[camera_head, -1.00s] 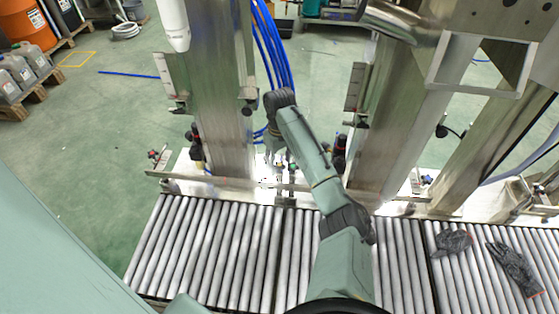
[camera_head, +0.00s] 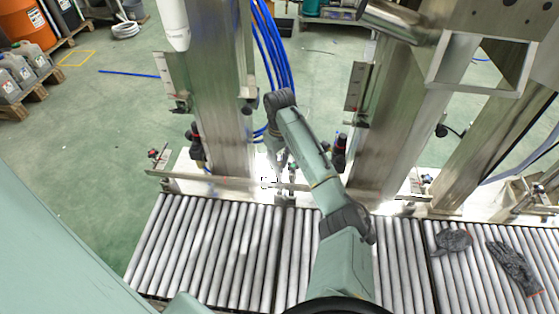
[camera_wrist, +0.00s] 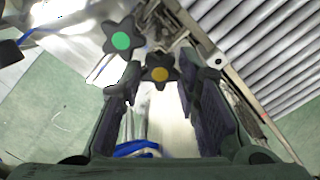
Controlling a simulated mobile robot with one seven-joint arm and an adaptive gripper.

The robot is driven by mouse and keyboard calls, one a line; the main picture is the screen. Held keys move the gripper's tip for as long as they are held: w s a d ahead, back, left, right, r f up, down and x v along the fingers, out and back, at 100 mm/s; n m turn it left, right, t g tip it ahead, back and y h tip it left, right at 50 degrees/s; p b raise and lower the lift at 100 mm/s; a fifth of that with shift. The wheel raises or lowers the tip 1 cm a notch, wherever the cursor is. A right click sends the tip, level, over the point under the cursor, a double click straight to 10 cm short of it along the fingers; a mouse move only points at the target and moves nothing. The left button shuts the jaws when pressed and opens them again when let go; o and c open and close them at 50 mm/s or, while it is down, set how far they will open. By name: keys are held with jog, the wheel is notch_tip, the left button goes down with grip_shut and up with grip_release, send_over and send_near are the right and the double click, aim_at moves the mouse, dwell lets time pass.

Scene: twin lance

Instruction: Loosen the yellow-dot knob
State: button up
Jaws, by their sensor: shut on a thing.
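The yellow-dot knob (camera_wrist: 159,74) is a dark star-shaped knob with a yellow-orange centre. In the wrist view it sits between the tips of my gripper (camera_wrist: 158,82), which is shut on it. A similar dark knob with a green dot (camera_wrist: 121,40) stands just up and left of it, close to the left finger. In the head view my gripper (camera_head: 277,160) reaches down to the bracket rail behind the conveyor. The knob is too small and covered to make out there.
A roller conveyor (camera_head: 220,250) runs along the front, with dark gloves (camera_head: 513,268) on its right part. Steel columns (camera_head: 218,90) stand left and right of my arm. Blue hoses (camera_head: 275,50) hang behind it. A red-topped knob (camera_head: 153,153) is at the rail's left end.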

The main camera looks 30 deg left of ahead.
jog(key=shift+n, duration=0.3)
jog(key=shift+c, duration=0.5)
jog(key=shift+r+n+p, duration=0.1)
jog(key=shift+n+p, duration=0.4)
jog(key=shift+n, duration=0.5)
jog(key=shift+n+p, duration=0.5)
jog(key=shift+n, duration=1.9)
jog(key=shift+a, duration=0.1)
jog(key=o, duration=1.2)
jog(key=shift+c, duration=0.2)
